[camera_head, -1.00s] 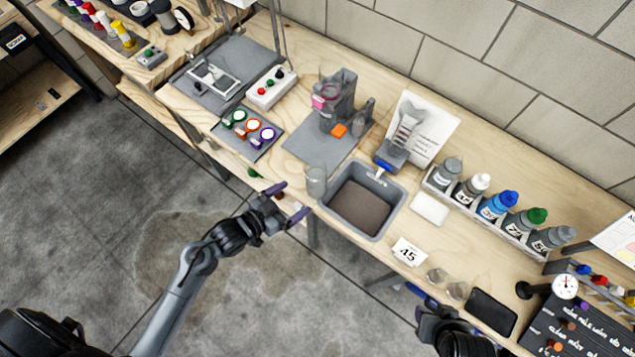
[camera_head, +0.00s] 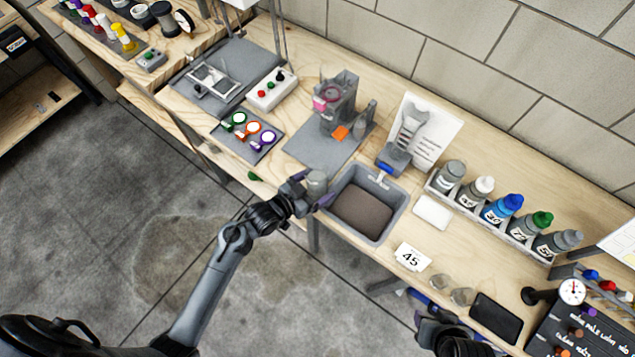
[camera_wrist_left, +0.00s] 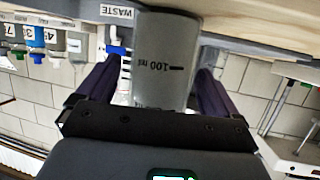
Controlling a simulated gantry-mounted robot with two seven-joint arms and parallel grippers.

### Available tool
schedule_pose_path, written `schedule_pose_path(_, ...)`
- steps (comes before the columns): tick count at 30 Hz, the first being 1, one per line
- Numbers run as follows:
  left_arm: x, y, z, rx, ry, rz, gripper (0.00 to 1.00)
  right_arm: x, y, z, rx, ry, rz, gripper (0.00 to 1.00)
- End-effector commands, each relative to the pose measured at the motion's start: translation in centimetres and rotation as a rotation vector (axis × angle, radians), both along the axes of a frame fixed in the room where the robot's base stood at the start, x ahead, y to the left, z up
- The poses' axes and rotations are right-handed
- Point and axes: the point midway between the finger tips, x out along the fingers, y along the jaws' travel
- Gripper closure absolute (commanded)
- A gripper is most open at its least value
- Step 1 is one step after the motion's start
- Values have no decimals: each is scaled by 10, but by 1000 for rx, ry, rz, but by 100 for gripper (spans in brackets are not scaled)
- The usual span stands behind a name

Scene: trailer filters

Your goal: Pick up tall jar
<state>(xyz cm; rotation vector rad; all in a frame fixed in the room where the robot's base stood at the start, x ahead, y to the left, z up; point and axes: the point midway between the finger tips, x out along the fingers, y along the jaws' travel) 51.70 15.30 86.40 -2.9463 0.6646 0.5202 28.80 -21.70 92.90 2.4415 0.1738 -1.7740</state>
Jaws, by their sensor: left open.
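The tall jar (camera_head: 317,182) is a clear grey cylinder standing upright at the front edge of the bench, just left of the waste bin. In the left wrist view the jar (camera_wrist_left: 166,62) shows a "100 ml" mark and fills the space between the fingers. My left gripper (camera_head: 312,192) is open around the jar, with one purple finger on each side; gaps show beside the jar in the left wrist view (camera_wrist_left: 160,95). My right gripper (camera_head: 425,310) is at the bottom, below the bench front; its jaw opening is not clear.
The grey waste bin (camera_head: 399,202) with a dark filling stands right beside the jar. Behind is a grey mat (camera_head: 300,147) with a fixture. Two small glass jars (camera_head: 450,289) and a "45" card (camera_head: 411,257) lie right. A bottle rack (camera_head: 484,222) stands at the back right.

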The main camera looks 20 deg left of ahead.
Motion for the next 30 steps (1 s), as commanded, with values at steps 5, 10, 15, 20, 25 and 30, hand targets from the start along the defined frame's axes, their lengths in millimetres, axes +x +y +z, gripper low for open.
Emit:
schedule_pose_path(5,7,-3,-3,0,0,0,6,0,0,-1,-1,0,1,57)
schedule_pose_path(10,6,-3,-3,0,0,0,6,0,-1,-1,-5,0,4,57)
schedule_pose_path(15,6,-3,-3,0,0,0,31,0,-3,-2,-12,0,8,57)
schedule_pose_path(20,6,-3,-3,0,0,0,55,0,-3,-2,-12,1,8,57)
schedule_pose_path(25,7,-3,-1,0,-3,0,78,0,-3,-2,-11,0,7,57)
schedule_pose_path(30,7,-3,-1,0,-3,0,78,0,-2,-1,-8,1,5,57)
